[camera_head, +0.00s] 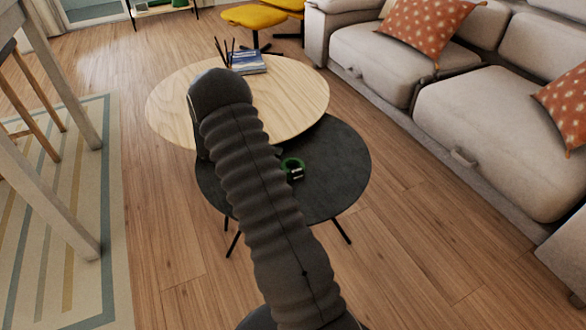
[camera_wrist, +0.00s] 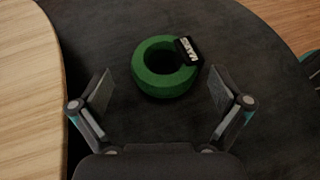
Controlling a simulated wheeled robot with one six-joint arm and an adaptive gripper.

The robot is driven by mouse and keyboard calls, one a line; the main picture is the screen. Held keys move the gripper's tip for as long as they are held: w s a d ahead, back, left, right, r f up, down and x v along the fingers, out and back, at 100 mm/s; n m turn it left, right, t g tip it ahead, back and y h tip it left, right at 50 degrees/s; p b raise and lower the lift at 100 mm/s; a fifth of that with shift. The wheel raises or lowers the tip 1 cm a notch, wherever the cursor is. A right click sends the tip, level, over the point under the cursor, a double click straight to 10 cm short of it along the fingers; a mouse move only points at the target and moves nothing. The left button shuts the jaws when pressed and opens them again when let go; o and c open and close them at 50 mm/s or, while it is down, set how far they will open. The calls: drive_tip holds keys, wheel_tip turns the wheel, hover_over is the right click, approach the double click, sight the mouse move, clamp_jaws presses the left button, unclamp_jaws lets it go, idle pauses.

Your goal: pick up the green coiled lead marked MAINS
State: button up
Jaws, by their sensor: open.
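The green coiled lead (camera_wrist: 153,84) lies flat as a ring on the dark round table (camera_wrist: 105,30). A black tag (camera_wrist: 188,51) with white lettering sits on its upper right side; the lettering looks like MAINS. In the head view the lead (camera_head: 290,162) shows just right of my arm, on the dark table (camera_head: 340,165). My gripper (camera_wrist: 160,90) is open, with one finger on each side of the lead and a gap on both sides. It holds nothing. In the head view my arm hides the gripper.
A higher pale wooden round table (camera_head: 295,105) overlaps the dark one and bears a book (camera_head: 248,63) and a holder of dark sticks (camera_head: 229,55). Its edge (camera_wrist: 50,90) is close on the left in the wrist view. A beige sofa (camera_head: 480,125) stands right.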

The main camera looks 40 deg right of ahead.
sight(286, 165)
drive_tip(key=x, duration=0.5)
drive_tip(key=shift+s+a+f, duration=0.2)
drive_tip(key=shift+a, duration=0.05)
drive_tip(key=c, duration=1.2)
